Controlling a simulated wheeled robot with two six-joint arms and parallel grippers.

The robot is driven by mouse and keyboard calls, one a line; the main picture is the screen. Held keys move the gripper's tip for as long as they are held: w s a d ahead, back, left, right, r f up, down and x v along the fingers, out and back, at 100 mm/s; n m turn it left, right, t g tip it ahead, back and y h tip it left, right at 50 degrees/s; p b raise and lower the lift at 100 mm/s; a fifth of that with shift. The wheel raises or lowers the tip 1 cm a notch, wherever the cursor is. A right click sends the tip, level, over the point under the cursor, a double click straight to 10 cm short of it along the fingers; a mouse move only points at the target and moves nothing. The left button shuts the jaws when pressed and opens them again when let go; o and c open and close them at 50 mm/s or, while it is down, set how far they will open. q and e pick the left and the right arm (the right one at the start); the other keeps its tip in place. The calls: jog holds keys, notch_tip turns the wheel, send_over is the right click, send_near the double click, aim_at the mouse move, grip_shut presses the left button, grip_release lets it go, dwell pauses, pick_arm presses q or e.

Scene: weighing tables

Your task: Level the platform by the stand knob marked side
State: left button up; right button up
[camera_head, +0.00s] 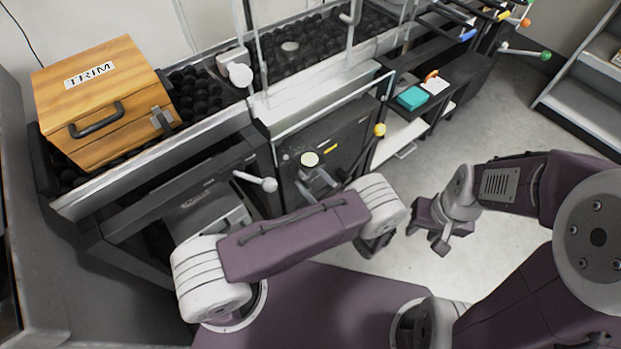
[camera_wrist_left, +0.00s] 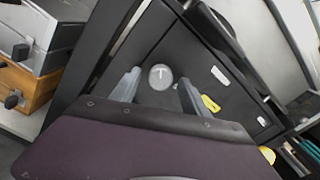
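A pale round knob or dial (camera_head: 310,159) sits on the black front panel of the stand (camera_head: 345,140). In the left wrist view the pale round piece (camera_wrist_left: 160,77) bears a small mark that I cannot read for sure. My left gripper (camera_wrist_left: 158,92) is open, its two grey fingers on either side of that piece; contact is not clear. In the head view the forearm partly hides this gripper. The platform (camera_head: 205,95) is a long bed of black balls with a metal rim. My right gripper (camera_head: 428,240) is open and empty over the floor.
A wooden box marked TRIM (camera_head: 105,95) sits at the platform's left end. A lever with a white ball (camera_head: 268,184) and a yellow ball (camera_head: 380,129) stick out near the panel. A shelf holds a teal block (camera_head: 412,97). Floor (camera_head: 500,120) at right is clear.

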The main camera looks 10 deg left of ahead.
pick_arm(q)
jog(key=p+v, duration=0.2)
jog(key=v, duration=0.7)
dwell(0.4)
